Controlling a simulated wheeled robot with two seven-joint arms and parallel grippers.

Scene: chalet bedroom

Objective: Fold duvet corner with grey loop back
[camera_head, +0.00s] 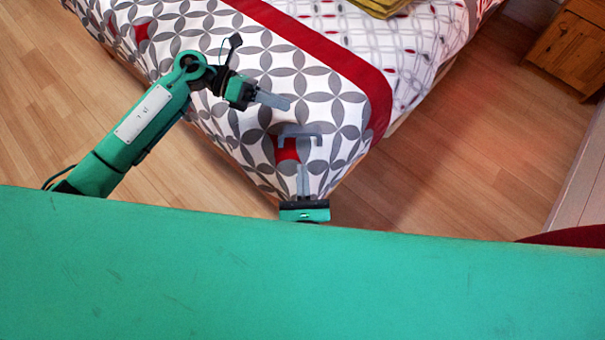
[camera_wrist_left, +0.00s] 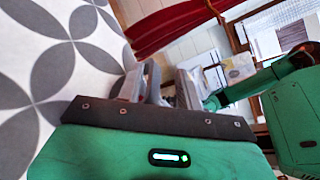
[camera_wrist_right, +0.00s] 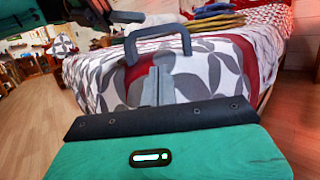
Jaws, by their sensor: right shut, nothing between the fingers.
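The duvet (camera_head: 215,45) has a white, grey and red pattern and covers the bed, with its near corner hanging toward me. A grey loop (camera_head: 301,136) stands out at that corner; it also shows in the right wrist view (camera_wrist_right: 160,31). My left gripper (camera_head: 274,101) is over the duvet, up and left of the loop, its fingers apart in the left wrist view (camera_wrist_left: 168,88) with no cloth seen between them. My right gripper (camera_head: 303,178) is shut and empty, just below the loop in the head view. In the right wrist view its fingertips (camera_wrist_right: 158,84) point toward the loop, apparently apart from it.
Folded yellow-olive cloth (camera_head: 383,6) lies on the bed. A wooden cabinet (camera_head: 572,47) stands at the upper right. Wooden floor (camera_head: 440,165) is clear right of the bed. A red thing (camera_head: 570,237) shows at the right edge.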

